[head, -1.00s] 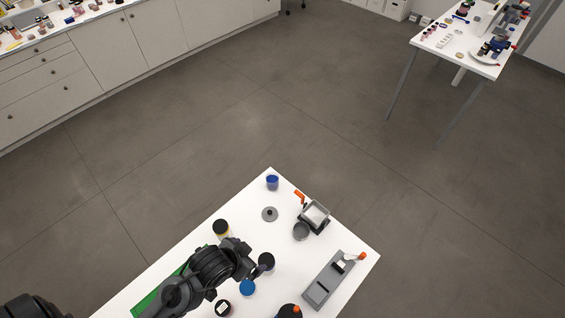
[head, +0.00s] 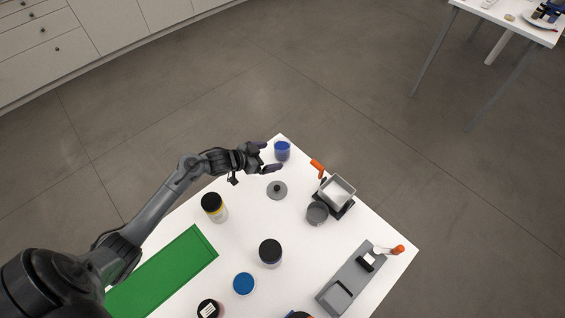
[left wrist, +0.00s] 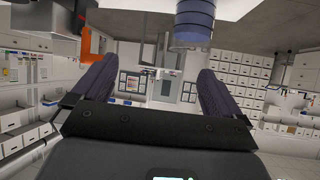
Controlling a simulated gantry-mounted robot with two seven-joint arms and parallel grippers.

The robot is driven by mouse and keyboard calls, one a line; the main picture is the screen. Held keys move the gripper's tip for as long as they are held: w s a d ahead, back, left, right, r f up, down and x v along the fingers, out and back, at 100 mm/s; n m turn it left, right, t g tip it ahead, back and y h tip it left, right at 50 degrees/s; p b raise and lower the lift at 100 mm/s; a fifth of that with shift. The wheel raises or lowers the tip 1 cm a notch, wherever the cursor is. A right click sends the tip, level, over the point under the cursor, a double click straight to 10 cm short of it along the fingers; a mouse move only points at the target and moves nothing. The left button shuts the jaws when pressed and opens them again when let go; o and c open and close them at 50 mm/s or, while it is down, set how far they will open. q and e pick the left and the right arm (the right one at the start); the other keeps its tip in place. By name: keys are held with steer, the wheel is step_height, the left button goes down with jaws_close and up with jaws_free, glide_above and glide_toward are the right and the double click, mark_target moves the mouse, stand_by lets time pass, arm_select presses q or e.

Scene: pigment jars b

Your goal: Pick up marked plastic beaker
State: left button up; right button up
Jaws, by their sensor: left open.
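The marked plastic beaker (head: 282,152) is a small blue cup standing near the far corner of the white table in the head view. In the left wrist view a blue banded cylinder (left wrist: 194,24), apparently this beaker, shows at the top edge, cut off by the frame. My left gripper (head: 269,157) is open and empty, just left of the beaker, its fingers pointing toward it. The two dark ribbed fingers also show in the left wrist view (left wrist: 156,75), with nothing between them. Contact with the beaker cannot be made out. My right gripper is not in view.
Near the beaker are a grey knobbed lid (head: 277,190), an orange-handled device (head: 337,191) and a grey round container (head: 317,212). Black-lidded jars (head: 270,252), a blue-topped jar (head: 244,284), a grey tool (head: 350,282) and a green mat (head: 165,274) lie nearer.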

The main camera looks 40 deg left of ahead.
mark_target(289, 144)
arm_select(q)
steer(key=shift+t, duration=0.4)
steer(key=w+a+f+b, duration=0.1)
steer(key=w, duration=0.1)
steer(key=w+f+b, duration=0.1)
steer(key=w+b, duration=0.1)
steer(key=w, duration=0.1)
steer(key=w+a+f+b, duration=0.1)
steer(key=w+f, duration=0.1)
steer(key=shift+w+a+b, duration=0.3)
steer(key=x, duration=0.2)
steer(key=b+x, duration=0.1)
steer(key=x, duration=0.1)
steer(key=shift+f, duration=0.4)
steer(key=shift+w+d+f+b, duration=0.15)
steer(key=shift+w+f+b, duration=0.05)
steer(key=shift+w+b, duration=0.2)
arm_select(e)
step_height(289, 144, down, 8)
arm_select(q)
steer(key=shift+c, duration=0.2)
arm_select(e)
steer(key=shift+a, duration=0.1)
arm_select(q)
steer(key=c, duration=1)
steer(key=shift+c, duration=0.8)
